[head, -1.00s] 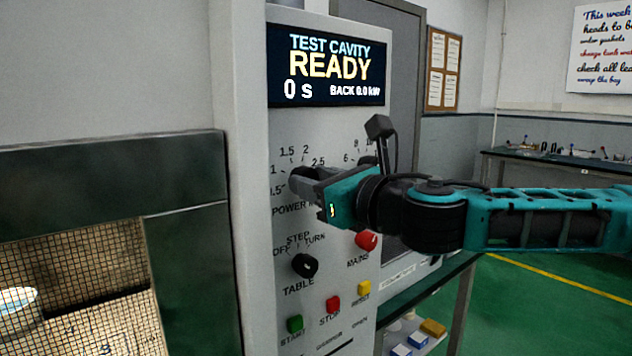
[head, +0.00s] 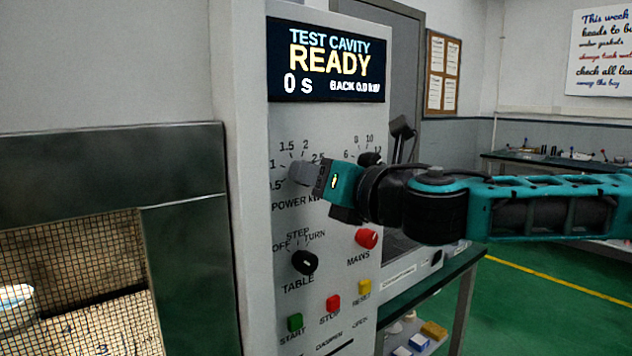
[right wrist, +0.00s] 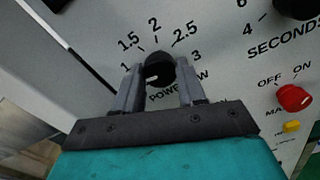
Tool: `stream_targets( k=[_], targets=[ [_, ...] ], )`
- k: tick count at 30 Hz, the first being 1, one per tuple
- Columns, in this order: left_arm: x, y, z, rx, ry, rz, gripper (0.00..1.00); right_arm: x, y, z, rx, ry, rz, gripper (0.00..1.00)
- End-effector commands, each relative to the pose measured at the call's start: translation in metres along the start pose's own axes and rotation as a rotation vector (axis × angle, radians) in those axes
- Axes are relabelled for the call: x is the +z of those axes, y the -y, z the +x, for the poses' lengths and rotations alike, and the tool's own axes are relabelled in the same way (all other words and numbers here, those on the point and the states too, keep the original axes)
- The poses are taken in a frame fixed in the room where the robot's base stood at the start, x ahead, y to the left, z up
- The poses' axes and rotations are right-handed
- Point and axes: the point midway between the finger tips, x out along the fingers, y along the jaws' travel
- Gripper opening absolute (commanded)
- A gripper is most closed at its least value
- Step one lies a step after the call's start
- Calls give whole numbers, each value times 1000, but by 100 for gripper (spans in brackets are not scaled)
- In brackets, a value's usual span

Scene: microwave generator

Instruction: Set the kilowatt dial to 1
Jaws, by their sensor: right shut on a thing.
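The power dial, a black round knob (right wrist: 160,68), sits on the light grey panel between the two fingers of my right gripper (right wrist: 160,88). The fingers are shut on it, one on each side. A white mark on the knob points to the lower left in the right wrist view, below the printed 1 (right wrist: 125,67). The 0.5 label is hidden there by a finger but shows in the head view (head: 277,185). In the head view my right gripper (head: 299,173) covers the knob. My left gripper is not in view.
Right of the power dial is the seconds dial (head: 369,159), partly behind my gripper. Below are the red mains knob (head: 367,238), black table knob (head: 304,262) and several push buttons. The display (head: 326,62) reads READY, 0 s. A mesh-windowed door (head: 75,270) stands at left.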

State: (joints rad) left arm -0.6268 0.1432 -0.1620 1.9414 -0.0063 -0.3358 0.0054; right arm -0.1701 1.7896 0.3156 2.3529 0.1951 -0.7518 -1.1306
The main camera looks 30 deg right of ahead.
Motion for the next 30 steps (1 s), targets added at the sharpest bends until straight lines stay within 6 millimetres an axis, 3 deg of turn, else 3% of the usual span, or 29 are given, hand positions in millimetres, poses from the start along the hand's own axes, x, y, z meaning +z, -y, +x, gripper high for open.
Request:
stream_targets(
  k=[13,30],
  targets=[
    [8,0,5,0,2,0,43,0,0,0,0,1,233,9],
    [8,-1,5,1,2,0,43,0,0,0,0,1,267,9]
  ],
)
